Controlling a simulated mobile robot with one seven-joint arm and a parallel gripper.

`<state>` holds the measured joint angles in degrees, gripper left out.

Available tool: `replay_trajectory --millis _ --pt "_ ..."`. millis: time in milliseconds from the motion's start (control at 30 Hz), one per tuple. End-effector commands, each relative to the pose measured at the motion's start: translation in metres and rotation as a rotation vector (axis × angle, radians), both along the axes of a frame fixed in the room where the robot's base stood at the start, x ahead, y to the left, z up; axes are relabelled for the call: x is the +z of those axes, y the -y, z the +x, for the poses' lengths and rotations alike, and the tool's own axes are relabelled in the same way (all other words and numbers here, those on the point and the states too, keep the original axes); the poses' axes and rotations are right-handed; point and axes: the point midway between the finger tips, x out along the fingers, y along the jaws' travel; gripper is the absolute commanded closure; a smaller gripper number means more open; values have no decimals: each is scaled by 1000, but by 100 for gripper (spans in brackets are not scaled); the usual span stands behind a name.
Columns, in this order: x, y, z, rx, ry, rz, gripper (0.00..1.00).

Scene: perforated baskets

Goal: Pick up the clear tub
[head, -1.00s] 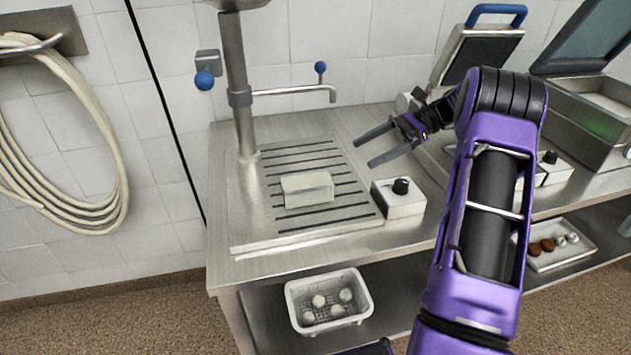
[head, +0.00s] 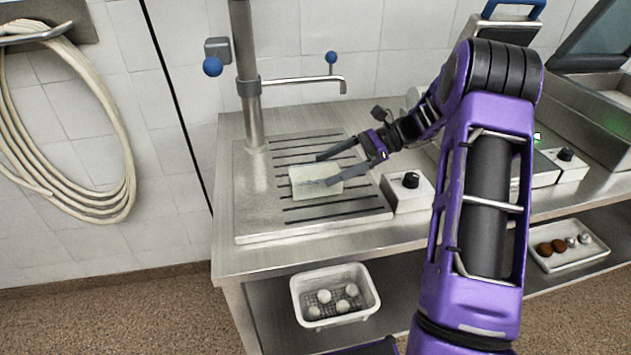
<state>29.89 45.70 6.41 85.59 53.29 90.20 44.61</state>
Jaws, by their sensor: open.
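The clear tub (head: 308,188) is a pale, translucent box lying on the slotted metal drain board, left of my gripper. My gripper (head: 323,169) is open and points left. Its far finger is just above the tub's back right edge, and its near finger reaches over or beside the tub's right part. I cannot tell whether either finger touches the tub. No other thing is between the fingers.
A white box with a black knob (head: 408,190) stands right of the drain board (head: 260,228). A metal column and tap (head: 310,80) rise behind. A white basket (head: 334,295) with several pale balls and a tray (head: 568,246) are on the lower shelf.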

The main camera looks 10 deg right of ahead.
Motion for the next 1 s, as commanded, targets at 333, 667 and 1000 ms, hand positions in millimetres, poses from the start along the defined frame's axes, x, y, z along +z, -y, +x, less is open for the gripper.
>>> replay_trajectory --millis 333,667,1000 --pt "-19 -39 -4 1 0 0 0" --pt "-19 -40 -4 1 -1 0 18" --pt "-19 -40 -4 1 -1 0 79"
